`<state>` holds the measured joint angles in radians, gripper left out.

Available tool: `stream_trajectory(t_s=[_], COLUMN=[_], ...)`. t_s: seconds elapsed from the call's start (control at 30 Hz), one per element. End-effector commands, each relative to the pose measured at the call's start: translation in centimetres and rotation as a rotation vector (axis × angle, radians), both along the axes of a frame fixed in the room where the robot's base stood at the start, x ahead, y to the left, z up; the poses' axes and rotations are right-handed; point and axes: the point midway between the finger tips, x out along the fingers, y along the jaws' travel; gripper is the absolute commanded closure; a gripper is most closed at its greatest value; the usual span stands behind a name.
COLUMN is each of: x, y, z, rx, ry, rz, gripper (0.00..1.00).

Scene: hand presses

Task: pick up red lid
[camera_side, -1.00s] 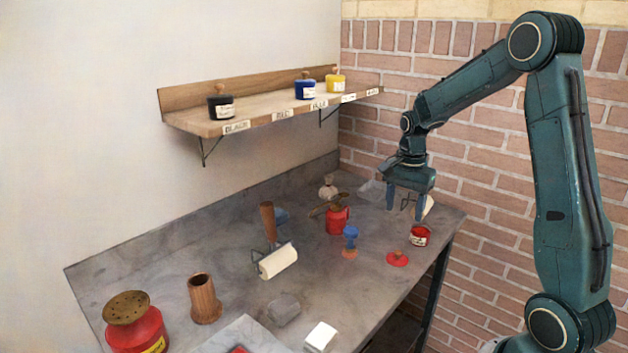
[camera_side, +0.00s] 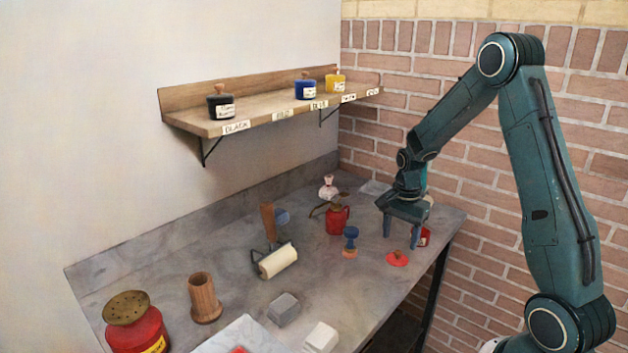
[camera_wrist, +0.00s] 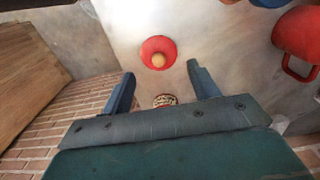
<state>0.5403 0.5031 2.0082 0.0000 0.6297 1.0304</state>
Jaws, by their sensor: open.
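The red lid (camera_side: 398,258) lies on the table near its right front edge, a flat red disc with a small tan knob. In the wrist view the red lid (camera_wrist: 158,53) lies ahead of the fingers, about midway between them. My gripper (camera_side: 401,242) is open and empty, with its fingers pointing down above the table, just behind the lid and apart from it. Its two blue fingers also show in the wrist view (camera_wrist: 160,82). A small red jar (camera_side: 424,237) stands beside the right finger, partly hidden by it; its round top (camera_wrist: 165,101) shows between the fingers in the wrist view.
A blue stamp (camera_side: 351,240) and a red can (camera_side: 337,219) stand left of my gripper. A white roller (camera_side: 277,261) lies farther left. Black (camera_side: 220,106), blue (camera_side: 305,88) and yellow (camera_side: 336,83) jars stand on the wall shelf (camera_side: 265,112). The table is open around the lid.

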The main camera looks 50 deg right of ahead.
Motion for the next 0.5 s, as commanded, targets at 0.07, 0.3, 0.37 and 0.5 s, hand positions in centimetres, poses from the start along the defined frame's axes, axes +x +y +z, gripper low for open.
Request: stream_trajectory(t_s=[0.07, 0.3, 0.37, 0.5], x=[-0.1, -0.2, -0.2, -0.2], y=[0.0, 0.2, 0.1, 0.1], z=[-0.7, -3.4, -3.9, -4.7], rx=[0.001, 0.002, 0.001, 0.001], ry=[0.002, 0.004, 0.002, 0.001], rz=[0.0, 0.0, 0.0, 0.0], gripper=[0.4, 0.4, 0.4, 0.4])
